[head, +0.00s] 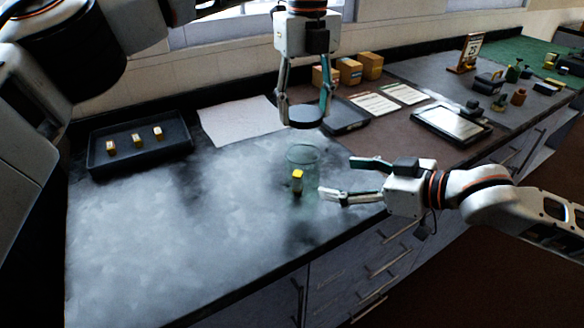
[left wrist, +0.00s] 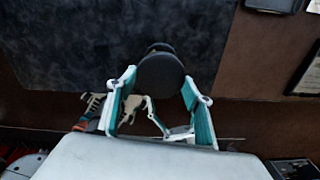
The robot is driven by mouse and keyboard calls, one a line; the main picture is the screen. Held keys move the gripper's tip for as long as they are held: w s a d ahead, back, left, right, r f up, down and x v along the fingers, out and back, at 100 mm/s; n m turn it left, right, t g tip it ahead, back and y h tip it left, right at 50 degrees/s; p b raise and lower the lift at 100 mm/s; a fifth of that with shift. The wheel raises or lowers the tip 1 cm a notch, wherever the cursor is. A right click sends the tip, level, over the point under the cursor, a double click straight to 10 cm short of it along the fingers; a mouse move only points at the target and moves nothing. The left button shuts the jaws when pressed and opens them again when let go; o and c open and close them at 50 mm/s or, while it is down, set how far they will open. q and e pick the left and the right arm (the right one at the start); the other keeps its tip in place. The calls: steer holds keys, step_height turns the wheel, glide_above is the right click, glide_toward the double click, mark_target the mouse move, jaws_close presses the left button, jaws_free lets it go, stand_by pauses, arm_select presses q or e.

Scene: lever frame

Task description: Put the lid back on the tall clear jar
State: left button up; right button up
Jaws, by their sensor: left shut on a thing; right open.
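The tall clear jar (head: 303,158) stands upright near the counter's front edge. A small yellow-topped block (head: 297,175) shows through its wall, apparently inside. My left gripper (head: 305,108) is shut on a round dark lid (head: 305,123) and holds it above the jar, apart from its rim. In the left wrist view the lid (left wrist: 160,75) sits between the fingers of the left gripper (left wrist: 158,84) and hides most of what is below. My right gripper (head: 341,177) is open just right of the jar, its fingers pointing at it; whether it touches is unclear.
A dark tray (head: 138,158) with several small blocks stands at the left. A pale sheet (head: 240,121) and a flat dark box (head: 345,117) lie behind the jar. Cardboard boxes (head: 350,72) and a tablet (head: 451,123) are farther right.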

mark_target(302, 173)
steer(key=shift+d, duration=0.1)
stand_by(0.3)
steer(key=x, duration=1.2)
steer(key=c, duration=1.7)
arm_select(q)
steer(key=shift+f, duration=2.5)
